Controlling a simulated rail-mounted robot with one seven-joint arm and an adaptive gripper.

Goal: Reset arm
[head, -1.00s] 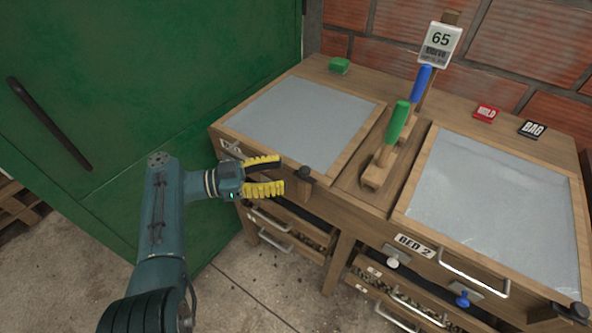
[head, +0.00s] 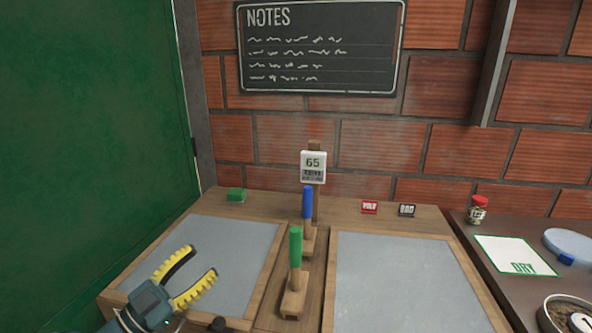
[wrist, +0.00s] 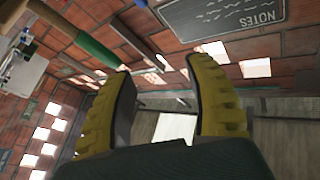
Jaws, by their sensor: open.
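My gripper (head: 192,276) is at the lower left of the head view, in front of the left grey bed panel (head: 215,245). Its two yellow, ridged fingers are spread apart with nothing between them. In the wrist view, the open fingers (wrist: 158,95) frame brick wall and bright openings in the distance. My arm runs off the bottom edge of the head view, so most of it is hidden.
A green-handled tool (head: 295,247) and a blue-handled tool (head: 308,203) stand upright between the left panel and the right panel (head: 400,285). A display reading 65 (head: 313,167) stands behind them. A green door (head: 90,140) borders the left; a dark table (head: 490,235) stands at right.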

